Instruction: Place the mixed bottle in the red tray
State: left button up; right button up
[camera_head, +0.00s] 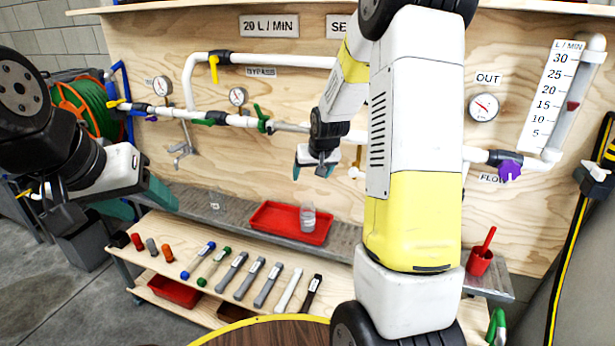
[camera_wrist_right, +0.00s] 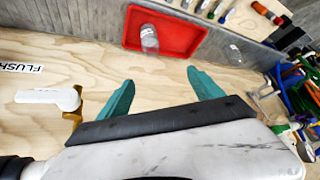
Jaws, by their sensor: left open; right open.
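The red tray (camera_head: 268,216) lies on the grey metal shelf in front of the plywood panel. A clear bottle (camera_head: 307,218) stands in its right part; it also shows inside the tray in the right wrist view (camera_wrist_right: 149,39). A second clear bottle (camera_head: 217,203) is on the shelf left of the tray, also seen outside it in the right wrist view (camera_wrist_right: 233,54). I cannot tell which is the mixed one. My right gripper (camera_head: 312,171) is open and empty, above and behind the tray near the panel. My left gripper (camera_head: 152,206) is open at the left, apart from both bottles.
Pipes, valves and gauges (camera_head: 239,96) cover the panel behind. Several filter tubes (camera_head: 268,285) lie on the lower bench board. A green hose reel (camera_head: 88,108) is at the left. My right arm blocks the centre right.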

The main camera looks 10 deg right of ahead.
jog(key=s+a+r, duration=0.2)
jog(key=s+r, duration=0.5)
jog(key=s, duration=0.1)
jog(key=s+a+r, duration=0.2)
jog(key=s+r, duration=0.5)
jog(key=s+a+r+n+y, duration=0.1)
jog(key=s+a+r, duration=0.1)
jog(key=s, duration=1.4)
jog(key=shift+s+a+r+y, duration=0.2)
jog(key=shift+s+r+y, duration=0.15)
jog(key=shift+r, duration=0.2)
